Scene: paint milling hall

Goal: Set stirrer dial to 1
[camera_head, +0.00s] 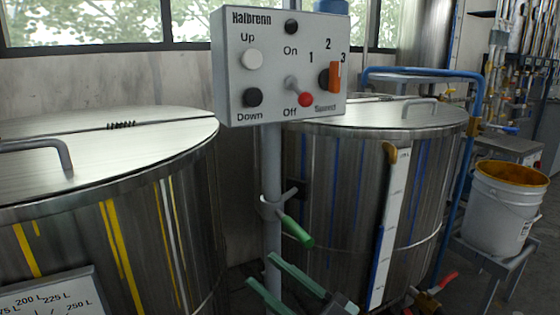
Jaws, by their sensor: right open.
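The stirrer dial (324,79) is a dark round knob with an upright orange grip (335,76), on the right of a grey control box (268,103). The numbers 1, 2 and 3 arc above it. The grip's top end is nearest the 3, right of the 2; its exact setting is hard to tell. My right gripper (260,269) is at the bottom centre, below the box and well apart from the dial. Its two green fingers are open with nothing between them, pointing up and left. My left gripper is not in view.
A toggle lever with a red ball (305,99) leans toward "Off" beside the dial. Black and white buttons sit on the box. Its pole (272,170) carries a green-handled clamp (298,231). Steel vats (110,155) stand on both sides. A white bucket (500,215) is at right.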

